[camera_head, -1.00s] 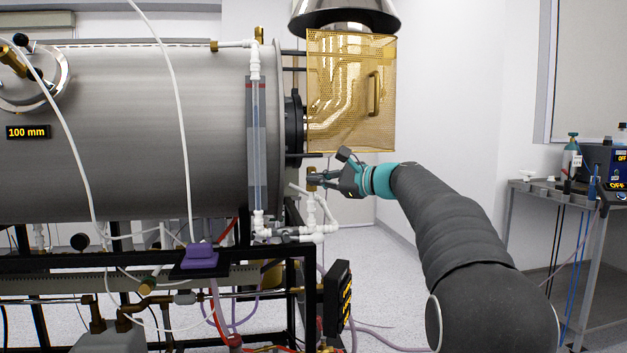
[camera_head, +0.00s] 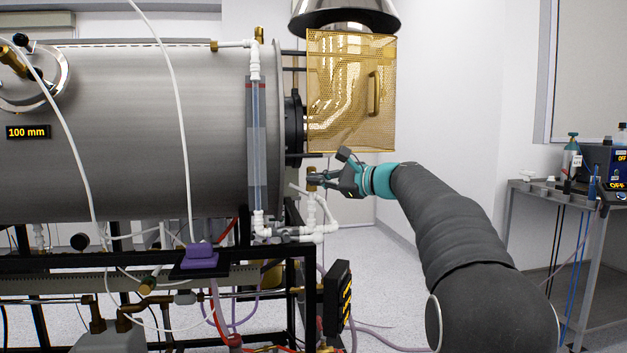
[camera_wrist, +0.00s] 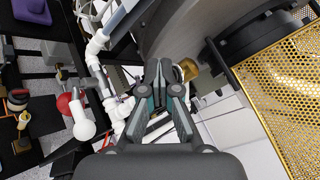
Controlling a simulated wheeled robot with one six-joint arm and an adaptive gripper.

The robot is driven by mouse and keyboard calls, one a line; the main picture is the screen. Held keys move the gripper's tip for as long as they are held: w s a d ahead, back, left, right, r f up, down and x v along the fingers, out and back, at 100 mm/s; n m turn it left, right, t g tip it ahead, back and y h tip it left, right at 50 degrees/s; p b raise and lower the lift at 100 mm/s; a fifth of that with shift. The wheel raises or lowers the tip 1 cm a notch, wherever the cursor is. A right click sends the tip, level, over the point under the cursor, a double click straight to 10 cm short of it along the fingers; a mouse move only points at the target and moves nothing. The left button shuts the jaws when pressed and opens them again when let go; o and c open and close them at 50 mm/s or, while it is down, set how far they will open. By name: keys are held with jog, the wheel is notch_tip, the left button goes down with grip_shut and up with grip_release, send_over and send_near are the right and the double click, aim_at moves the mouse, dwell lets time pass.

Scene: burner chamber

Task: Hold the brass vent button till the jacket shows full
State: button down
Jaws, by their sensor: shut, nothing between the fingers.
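The brass vent button (camera_head: 311,178) sits on white pipework at the right end of the steel jacket (camera_head: 150,130). My gripper (camera_head: 318,177) is shut and empty, its fingertips at the button; I cannot tell whether they press it. In the wrist view the fingers (camera_wrist: 161,75) point forward, and a brass knob (camera_wrist: 188,69) shows just right of their tips. The sight tube (camera_head: 257,145) stands upright on the jacket's right side, with a red mark near its top. Its liquid level is hard to make out.
A gold mesh guard (camera_head: 350,95) with a handle hangs just above my gripper, under a metal hood (camera_head: 345,15). A black frame (camera_head: 300,270) and a display box (camera_head: 337,297) stand below. A side table (camera_head: 560,190) is at the right.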

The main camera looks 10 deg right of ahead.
jog(key=shift+s, duration=0.15)
jog(key=shift+s+b, duration=0.5)
jog(key=shift+s, duration=0.2)
jog(key=shift+s+b, duration=1.35)
jog(key=shift+s, duration=1.15)
